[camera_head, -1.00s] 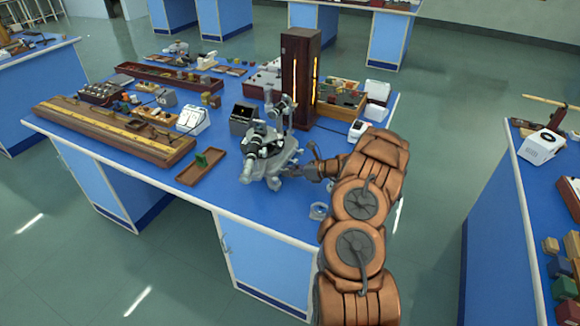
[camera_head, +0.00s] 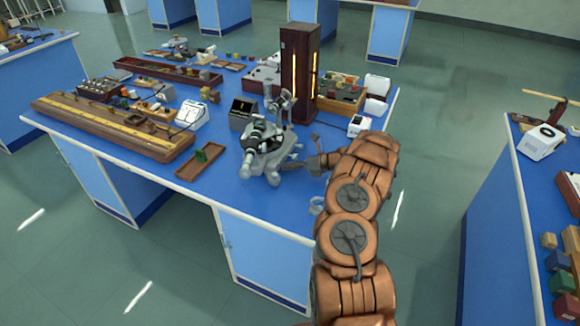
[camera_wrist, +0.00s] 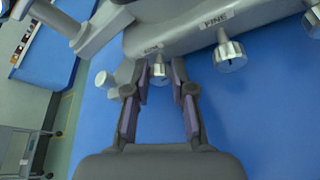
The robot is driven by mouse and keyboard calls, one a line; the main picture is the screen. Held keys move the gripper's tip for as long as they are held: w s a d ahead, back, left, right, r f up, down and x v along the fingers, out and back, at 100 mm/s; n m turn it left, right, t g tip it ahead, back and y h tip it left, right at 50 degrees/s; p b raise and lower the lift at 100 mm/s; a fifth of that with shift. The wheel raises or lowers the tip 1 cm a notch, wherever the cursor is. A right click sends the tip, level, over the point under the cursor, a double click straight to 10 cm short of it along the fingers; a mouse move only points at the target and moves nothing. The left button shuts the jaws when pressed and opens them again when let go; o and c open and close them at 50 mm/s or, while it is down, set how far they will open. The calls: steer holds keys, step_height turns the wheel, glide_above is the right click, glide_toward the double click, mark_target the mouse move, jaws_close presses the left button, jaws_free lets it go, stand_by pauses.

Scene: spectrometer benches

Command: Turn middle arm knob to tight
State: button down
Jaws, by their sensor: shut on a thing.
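The grey spectrometer (camera_head: 268,158) stands near the front edge of the blue bench. My gripper (camera_head: 312,164) is at its right side, low beside the base. In the wrist view, my gripper (camera_wrist: 160,76) has its two fingers on either side of a small silver knob (camera_wrist: 158,71) and is shut on it. The label above this knob is too small to read surely. A larger silver knob (camera_wrist: 229,55), under a label reading FINE, is to the right. Another knob (camera_wrist: 103,79) is to the left, outside the fingers. The finger contact on the knob is partly hidden.
A tall dark lamp tower (camera_head: 299,72) stands behind the spectrometer. A wooden tray (camera_head: 184,172) and a long wooden rail (camera_head: 110,136) lie to the left. A small white box (camera_head: 358,125) is behind my arm.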

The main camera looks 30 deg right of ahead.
steer(key=shift+r, duration=0.1)
steer(key=c, duration=1)
jaws_free()
step_height(320, 180, up, 10)
steer(key=shift+f, duration=0.1)
